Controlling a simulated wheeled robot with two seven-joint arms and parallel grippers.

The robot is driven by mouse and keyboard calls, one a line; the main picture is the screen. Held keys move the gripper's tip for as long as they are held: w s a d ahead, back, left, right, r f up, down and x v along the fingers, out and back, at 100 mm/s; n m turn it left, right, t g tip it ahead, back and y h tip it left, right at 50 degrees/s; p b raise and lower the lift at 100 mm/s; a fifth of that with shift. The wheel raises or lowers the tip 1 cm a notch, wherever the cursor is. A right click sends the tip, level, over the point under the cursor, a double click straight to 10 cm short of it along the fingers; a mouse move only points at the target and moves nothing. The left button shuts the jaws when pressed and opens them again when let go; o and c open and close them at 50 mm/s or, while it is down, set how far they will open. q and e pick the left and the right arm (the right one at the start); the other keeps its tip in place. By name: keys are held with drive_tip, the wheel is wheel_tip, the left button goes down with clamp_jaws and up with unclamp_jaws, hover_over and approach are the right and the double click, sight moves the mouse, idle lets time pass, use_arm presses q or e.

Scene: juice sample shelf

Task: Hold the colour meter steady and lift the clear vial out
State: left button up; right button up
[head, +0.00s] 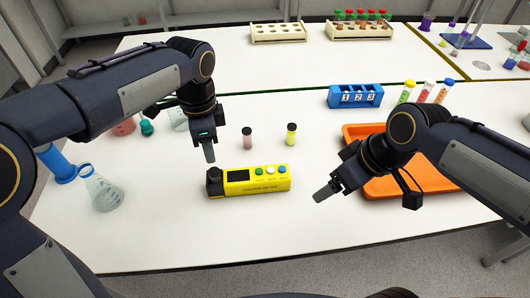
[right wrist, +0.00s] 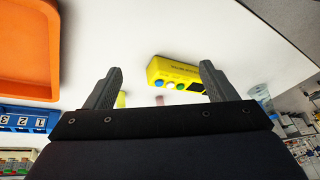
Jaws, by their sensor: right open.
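The yellow colour meter (head: 257,188) lies on the white table, with a dark screen, several round buttons and a black end piece (head: 214,184) at its left. It also shows in the right wrist view (right wrist: 172,69). I cannot make out a clear vial; the meter's black end may hide one. My left gripper (head: 209,152) points down above the meter's left end, apart from it; its finger spacing is not visible. My right gripper (head: 323,191) is right of the meter, not touching it. In the right wrist view its fingers (right wrist: 160,70) are spread and empty.
A pink vial (head: 247,141) and a yellow vial (head: 291,136) stand behind the meter. An orange tray (head: 354,131) lies at right, partly under my right arm. A blue numbered rack (head: 355,97) stands behind it. Flasks (head: 103,190) stand at left. The table in front is clear.

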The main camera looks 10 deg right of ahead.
drive_tip(key=w+a+f+n+g+h, duration=0.1)
drive_tip(key=w+a+n+g, duration=0.1)
drive_tip(key=w+a+n, duration=0.4)
drive_tip(key=n+h, duration=0.2)
drive_tip(key=n, duration=0.3)
hover_over(268, 171)
drive_tip(key=shift+g, duration=0.4)
drive_tip(key=f, duration=0.4)
drive_tip(key=shift+s+d, duration=0.1)
drive_tip(key=shift+d, duration=0.1)
drive_tip(key=shift+a+f+n, duration=0.2)
drive_tip(key=shift+f+n, duration=0.05)
drive_tip(key=shift+n, duration=0.15)
drive_tip(key=shift+f, duration=0.4)
wheel_tip(268, 171, down, 7)
drive_tip(key=shift+r, duration=0.15)
drive_tip(key=c, duration=1.3)
